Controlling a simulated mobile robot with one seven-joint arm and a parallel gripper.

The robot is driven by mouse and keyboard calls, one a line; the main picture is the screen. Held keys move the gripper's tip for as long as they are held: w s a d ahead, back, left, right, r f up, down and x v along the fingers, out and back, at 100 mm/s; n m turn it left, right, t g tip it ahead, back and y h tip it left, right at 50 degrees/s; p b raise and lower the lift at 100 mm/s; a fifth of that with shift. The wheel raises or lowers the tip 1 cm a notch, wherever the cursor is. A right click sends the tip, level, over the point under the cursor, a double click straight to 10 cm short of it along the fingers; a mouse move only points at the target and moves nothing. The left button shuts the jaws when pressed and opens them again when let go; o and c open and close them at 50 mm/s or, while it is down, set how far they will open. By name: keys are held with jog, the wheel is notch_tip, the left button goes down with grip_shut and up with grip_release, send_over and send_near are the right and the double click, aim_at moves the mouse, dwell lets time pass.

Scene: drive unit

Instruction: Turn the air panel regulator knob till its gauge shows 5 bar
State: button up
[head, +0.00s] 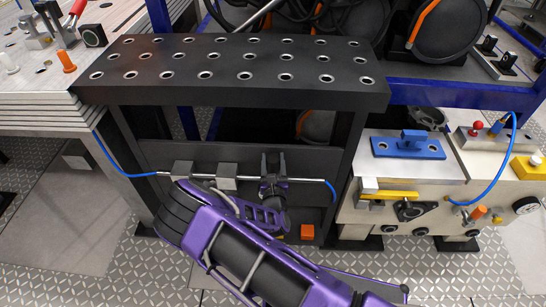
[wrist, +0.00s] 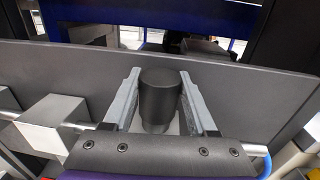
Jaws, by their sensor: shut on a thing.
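The regulator knob (wrist: 158,92) is a dark, upright cylinder between the two grey fingers of my gripper (wrist: 160,80) in the wrist view. My gripper is shut on it, one finger on each side. In the head view my gripper (head: 272,165) is at the pipe line on the front of the grey air panel (head: 155,155), under the black perforated table. The knob is hard to make out there behind my gripper and arm. The gauge and its reading cannot be made out in either view.
A metal pipe with square grey blocks (head: 228,170) runs along the panel, with blue hoses (head: 115,160) at its ends. The black perforated tabletop (head: 235,95) overhangs it. An orange block (head: 307,231) is below right. A beige machine (head: 400,210) stands at right.

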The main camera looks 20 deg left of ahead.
jog(key=o, duration=1.4)
jog(key=shift+c, duration=0.2)
jog(key=shift+s, duration=0.1)
jog(key=p+v, duration=0.1)
jog(key=v, duration=1.6)
jog(key=shift+d, duration=0.15)
